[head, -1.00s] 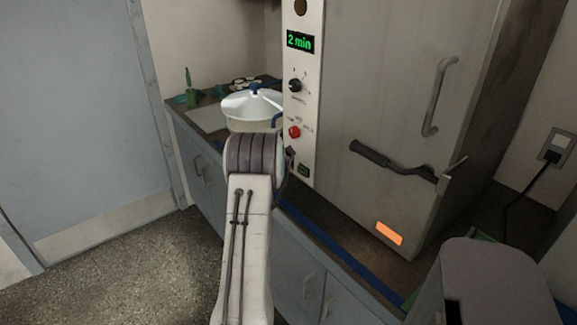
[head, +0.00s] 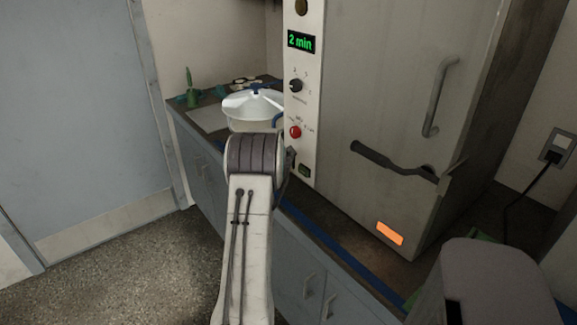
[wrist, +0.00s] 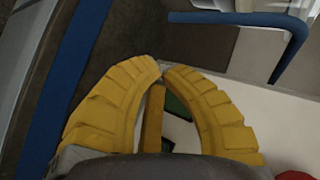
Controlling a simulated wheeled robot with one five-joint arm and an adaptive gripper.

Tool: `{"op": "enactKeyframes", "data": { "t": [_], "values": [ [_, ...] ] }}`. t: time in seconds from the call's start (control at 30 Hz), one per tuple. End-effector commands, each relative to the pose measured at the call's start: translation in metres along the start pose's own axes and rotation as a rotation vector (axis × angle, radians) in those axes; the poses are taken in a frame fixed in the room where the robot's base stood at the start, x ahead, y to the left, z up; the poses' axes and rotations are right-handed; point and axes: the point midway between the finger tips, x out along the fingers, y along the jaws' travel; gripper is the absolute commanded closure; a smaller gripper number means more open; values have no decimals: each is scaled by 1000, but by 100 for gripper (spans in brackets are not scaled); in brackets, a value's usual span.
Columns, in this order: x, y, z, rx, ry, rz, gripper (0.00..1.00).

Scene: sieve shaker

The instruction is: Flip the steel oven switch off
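The steel oven (head: 400,110) stands on the counter with its door closed. Its light front panel (head: 302,110) has a lit "2 min" display (head: 301,42), a black knob (head: 296,86) and a red button (head: 295,132). A small dark green switch (head: 305,170) sits low on this panel. In the wrist view, my gripper's yellow fingers (wrist: 162,68) are shut, tips together, with nothing visible between the tips. The green switch (wrist: 178,106) shows partly between the curved fingers; whether they touch it I cannot tell. In the head view my arm mostly hides the gripper.
A white lidded pot (head: 252,103) with blue handles stands left of the oven; one blue handle (wrist: 292,45) shows near the fingertips. The door's grey handle (head: 436,95) and a dark lever (head: 390,160) stick out. A grey bin (head: 495,285) is at lower right.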

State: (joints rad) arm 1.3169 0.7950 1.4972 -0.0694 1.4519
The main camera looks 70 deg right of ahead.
Motion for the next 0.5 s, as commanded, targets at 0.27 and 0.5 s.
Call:
{"op": "enactKeyframes", "data": {
  "t": [0.27,0.5],
  "values": [
    [2,1,-1,0,1,0,100],
    [5,1,-3,0,4,-1,100]
  ]
}}
